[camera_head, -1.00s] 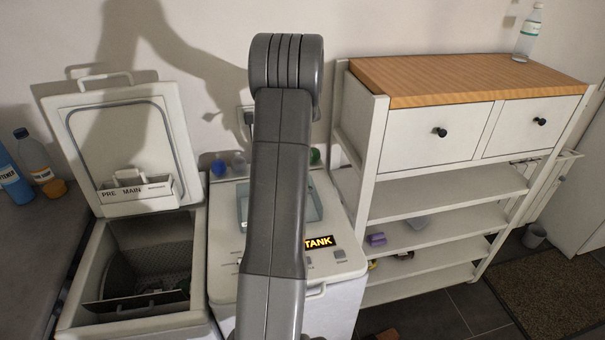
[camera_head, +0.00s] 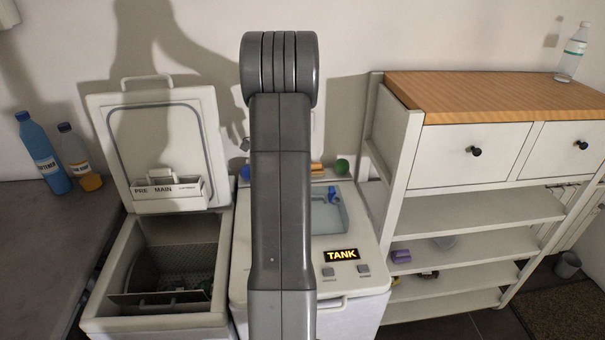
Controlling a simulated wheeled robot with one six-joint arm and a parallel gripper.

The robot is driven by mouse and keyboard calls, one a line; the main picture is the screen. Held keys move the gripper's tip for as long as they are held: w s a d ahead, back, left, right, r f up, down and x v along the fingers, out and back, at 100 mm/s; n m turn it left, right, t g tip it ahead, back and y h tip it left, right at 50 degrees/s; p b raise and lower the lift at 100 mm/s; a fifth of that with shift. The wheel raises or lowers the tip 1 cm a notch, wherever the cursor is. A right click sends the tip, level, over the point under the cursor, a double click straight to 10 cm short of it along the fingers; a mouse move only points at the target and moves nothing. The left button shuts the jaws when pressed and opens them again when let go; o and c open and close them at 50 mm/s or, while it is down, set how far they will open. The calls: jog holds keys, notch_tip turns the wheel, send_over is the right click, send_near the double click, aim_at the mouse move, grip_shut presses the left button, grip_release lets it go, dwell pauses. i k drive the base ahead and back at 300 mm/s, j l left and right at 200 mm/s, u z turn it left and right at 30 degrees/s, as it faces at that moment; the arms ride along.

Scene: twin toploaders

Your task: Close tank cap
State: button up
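The right toploader (camera_head: 375,285) shows a lit "TANK" display (camera_head: 341,254) on its top panel. Behind the display is a pale, glassy recessed window (camera_head: 328,217). A small blue part (camera_head: 333,194) shows at the window's back edge; I cannot tell whether it is the tank cap or whether it is open. My dark grey arm stands upright in front of this machine and hides the left part of its top. My gripper is not visible.
The left toploader (camera_head: 97,318) has its lid (camera_head: 205,130) raised and its drum exposed. Two bottles (camera_head: 45,155) (camera_head: 80,160) stand on the grey counter (camera_head: 40,235) at left. A green round object (camera_head: 341,167) is behind the right machine. A wood-topped shelf unit (camera_head: 490,97) stands right.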

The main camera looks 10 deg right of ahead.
aim_at(331, 194)
jog(key=k+j, duration=0.1)
jog(key=k, duration=0.9)
